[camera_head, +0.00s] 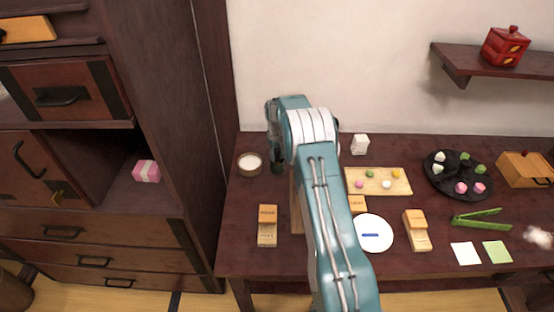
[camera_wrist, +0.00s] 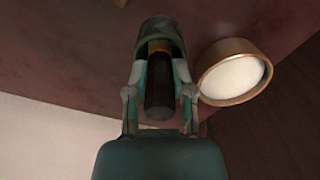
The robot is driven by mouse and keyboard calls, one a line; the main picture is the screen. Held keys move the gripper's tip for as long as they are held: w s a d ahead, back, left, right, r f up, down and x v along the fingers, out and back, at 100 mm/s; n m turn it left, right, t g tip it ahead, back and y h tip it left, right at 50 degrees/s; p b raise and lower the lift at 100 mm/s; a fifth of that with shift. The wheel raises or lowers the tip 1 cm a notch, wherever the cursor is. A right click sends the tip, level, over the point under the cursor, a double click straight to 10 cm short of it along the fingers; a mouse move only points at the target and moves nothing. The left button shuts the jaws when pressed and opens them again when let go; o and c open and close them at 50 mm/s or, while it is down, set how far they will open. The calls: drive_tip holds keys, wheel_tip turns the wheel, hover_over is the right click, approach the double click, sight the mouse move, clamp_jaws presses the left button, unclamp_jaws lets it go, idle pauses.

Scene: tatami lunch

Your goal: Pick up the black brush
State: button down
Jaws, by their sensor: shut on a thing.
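My gripper (camera_wrist: 160,42) is shut on the black brush (camera_wrist: 159,84), a dark, round piece with a light brown band that shows between the fingers in the wrist view. Its far end is hidden by the fingertips. In the head view my gripper (camera_head: 277,163) points down at the back left of the dark table, and I cannot make out the brush there. A round, tan-rimmed bowl with white contents (camera_wrist: 234,78) stands close beside my gripper; it also shows in the head view (camera_head: 250,163).
A wooden board with sweets (camera_head: 400,188), a black round tray (camera_head: 459,190), a white plate (camera_head: 375,246), green tongs (camera_head: 480,218) and small wooden boxes (camera_head: 268,238) are on the table. A dark cabinet (camera_head: 160,215) stands left; a wall shelf (camera_head: 455,65) is at upper right.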

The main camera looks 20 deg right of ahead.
drive_tip(key=shift+r, duration=0.35)
wheel_tip(320, 180, up, 2)
drive_tip(key=shift+r, duration=0.2)
drive_tip(key=s+a+r, duration=0.3)
drive_tip(key=s+r, duration=0.6)
drive_tip(key=s, duration=0.4)
drive_tip(key=shift+s+r, duration=0.35)
drive_tip(key=shift+r, duration=0.05)
idle(1.0)
